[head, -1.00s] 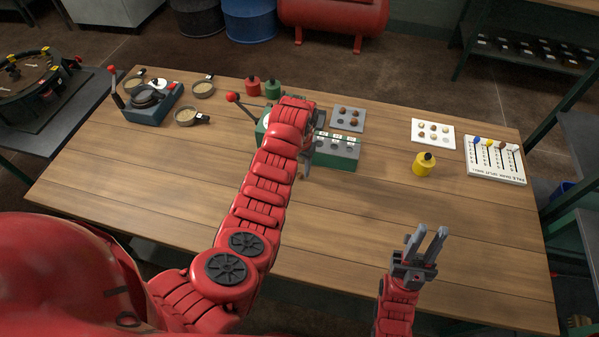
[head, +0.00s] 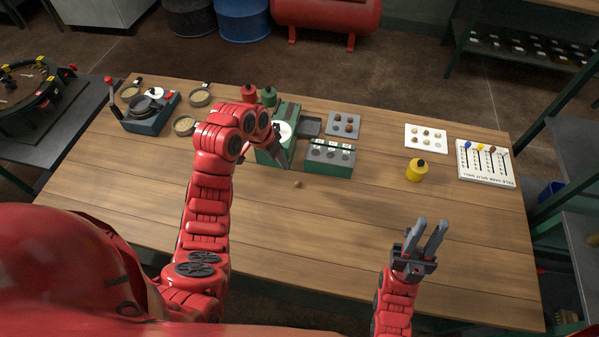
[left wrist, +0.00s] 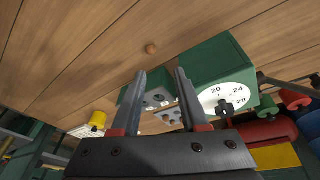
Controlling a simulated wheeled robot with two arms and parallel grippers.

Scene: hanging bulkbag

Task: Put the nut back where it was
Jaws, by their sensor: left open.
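A small brown nut (head: 297,184) lies loose on the wooden table, in front of the green block with labelled cups (head: 328,169). It also shows in the left wrist view (left wrist: 151,48), beyond my fingertips. My left gripper (head: 284,184) is open and empty, apart from the nut and just left of it in the head view; its two fingers show spread in the left wrist view (left wrist: 160,72). My right gripper (head: 432,223) has its fingers apart and empty, over the table's front right. A grey tray (head: 331,131) and a white tray (head: 409,145) each hold several nuts.
A green scale with a dial (left wrist: 220,58) stands beside my left gripper. A yellow bottle (head: 415,171) and a white sorting board (head: 487,180) are on the right. Pans and a lever device (head: 148,118) are at the left. The table's middle front is clear.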

